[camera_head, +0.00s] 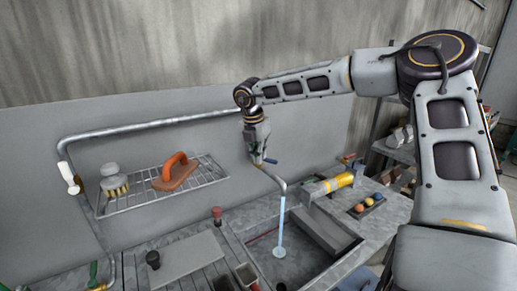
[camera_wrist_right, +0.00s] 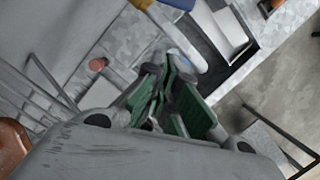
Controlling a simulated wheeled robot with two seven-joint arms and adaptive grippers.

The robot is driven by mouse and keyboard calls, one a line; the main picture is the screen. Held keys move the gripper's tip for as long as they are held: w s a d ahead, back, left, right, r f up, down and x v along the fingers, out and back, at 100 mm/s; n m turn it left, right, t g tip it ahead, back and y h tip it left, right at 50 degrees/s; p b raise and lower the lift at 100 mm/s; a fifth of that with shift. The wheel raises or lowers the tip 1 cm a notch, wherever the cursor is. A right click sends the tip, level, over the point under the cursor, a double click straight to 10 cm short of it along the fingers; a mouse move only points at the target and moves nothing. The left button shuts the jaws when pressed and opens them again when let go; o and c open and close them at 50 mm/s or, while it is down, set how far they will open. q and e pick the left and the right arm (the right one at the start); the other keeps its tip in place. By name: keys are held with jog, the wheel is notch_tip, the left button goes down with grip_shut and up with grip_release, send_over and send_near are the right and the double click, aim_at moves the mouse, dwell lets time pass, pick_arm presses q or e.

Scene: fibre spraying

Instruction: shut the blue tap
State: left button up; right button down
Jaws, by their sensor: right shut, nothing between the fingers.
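The blue tap handle (camera_head: 270,161) shows as a small blue lever on the grey pipe beside the sink, just right of my right gripper. A pale blue stream of water (camera_head: 281,225) runs from the spout below it into the sink. My right gripper (camera_head: 257,154) hangs down at the pipe and is shut, with nothing held. Whether its fingertips touch the lever I cannot tell. In the right wrist view its green-padded fingers (camera_wrist_right: 170,98) are close together, and the pale pipe passes next to them. My left gripper is not in view.
A white lever (camera_head: 70,178) sits on the left pipe. A yellow cylinder (camera_head: 345,180) and a tray of balls are right of the sink (camera_head: 300,255).

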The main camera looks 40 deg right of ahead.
aim_at(268, 170)
jog(key=d+f, duration=0.1)
jog(key=w+d+f+p, duration=0.1)
jog(key=f, duration=0.1)
jog(key=d+f+p, duration=0.1)
jog(key=d+f, duration=0.1)
jog(key=shift+w+d+f, duration=0.1)
jog(key=shift+w+f, duration=0.05)
jog(key=shift+w, duration=0.2)
jog(key=shift+w+d, duration=0.1)
jog(key=shift+d, duration=0.25)
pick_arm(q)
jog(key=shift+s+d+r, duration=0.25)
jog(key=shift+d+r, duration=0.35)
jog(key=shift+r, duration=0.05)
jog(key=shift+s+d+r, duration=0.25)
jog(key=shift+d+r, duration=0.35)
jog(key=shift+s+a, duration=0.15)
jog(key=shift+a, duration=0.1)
pick_arm(e)
jog(key=shift+d, duration=0.25)
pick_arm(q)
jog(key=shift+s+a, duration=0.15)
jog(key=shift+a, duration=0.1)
pick_arm(e)
jog(key=shift+n, duration=0.4)
